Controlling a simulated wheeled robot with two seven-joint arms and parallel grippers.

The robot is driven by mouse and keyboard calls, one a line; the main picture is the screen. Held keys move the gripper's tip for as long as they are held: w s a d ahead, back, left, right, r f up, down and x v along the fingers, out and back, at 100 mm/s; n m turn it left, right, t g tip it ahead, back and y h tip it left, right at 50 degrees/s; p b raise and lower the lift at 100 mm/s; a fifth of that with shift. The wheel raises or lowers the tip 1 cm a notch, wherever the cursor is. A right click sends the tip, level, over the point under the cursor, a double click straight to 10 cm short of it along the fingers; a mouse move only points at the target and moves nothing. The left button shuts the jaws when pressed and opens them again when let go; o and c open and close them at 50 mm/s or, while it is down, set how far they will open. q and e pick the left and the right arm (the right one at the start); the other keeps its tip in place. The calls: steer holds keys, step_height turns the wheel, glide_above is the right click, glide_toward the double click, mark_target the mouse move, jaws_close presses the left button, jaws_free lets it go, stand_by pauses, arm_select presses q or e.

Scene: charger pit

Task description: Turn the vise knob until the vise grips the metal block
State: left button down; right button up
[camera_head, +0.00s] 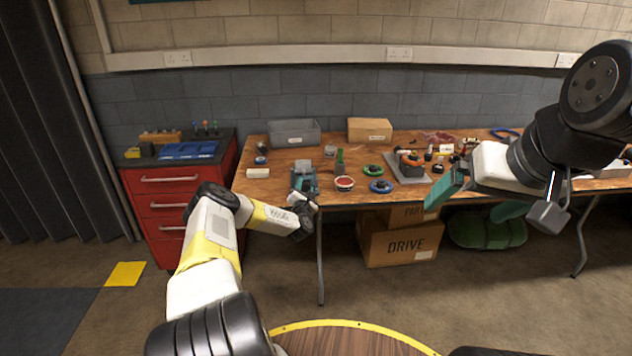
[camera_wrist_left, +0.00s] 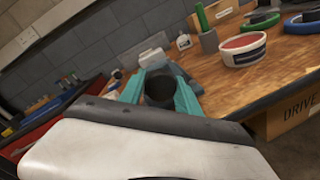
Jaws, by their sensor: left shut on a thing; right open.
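The vise (camera_head: 304,181) is a blue-grey tool at the front edge of the wooden workbench, left of the middle in the head view. A light grey metal block (camera_head: 303,166) shows at its top; whether the jaws touch it cannot be told. My left gripper (camera_head: 302,204) is at the front of the vise. In the left wrist view its teal fingers (camera_wrist_left: 160,95) are closed around the dark round knob (camera_wrist_left: 158,86), one on each side. The vise body behind is mostly hidden there. My right gripper (camera_head: 466,204) is open and empty, in front of the bench at the right.
A red and white tub (camera_head: 344,184), a blue ring (camera_head: 380,187) and a green ring (camera_head: 373,170) lie right of the vise. A grey bin (camera_head: 294,138) stands behind it. A red tool cabinet (camera_head: 165,206) is at left. Cardboard boxes (camera_head: 400,247) sit under the bench.

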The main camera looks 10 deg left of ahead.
arm_select(q)
steer(key=shift+d, duration=0.1)
steer(key=m, duration=0.4)
steer(key=shift+d+m+g, duration=0.1)
steer(key=shift+m+g, duration=0.2)
steer(key=m, duration=0.3)
steer(key=shift+f, duration=0.1)
steer(key=m+g+y, duration=0.1)
steer(key=m, duration=0.3)
steer(key=shift+m, duration=0.3)
steer(key=m, duration=0.4)
steer(key=shift+f+y, duration=0.1)
steer(key=shift+y, duration=0.3)
steer(key=m, duration=0.3)
steer(key=shift+y, duration=0.3)
steer(key=m, duration=0.3)
steer(key=shift+f+y, duration=0.1)
steer(key=shift+y, duration=0.2)
steer(key=m, duration=0.4)
steer(key=shift+s+y, duration=0.1)
steer(key=shift+y, duration=0.2)
steer(key=shift+m, duration=1.5)
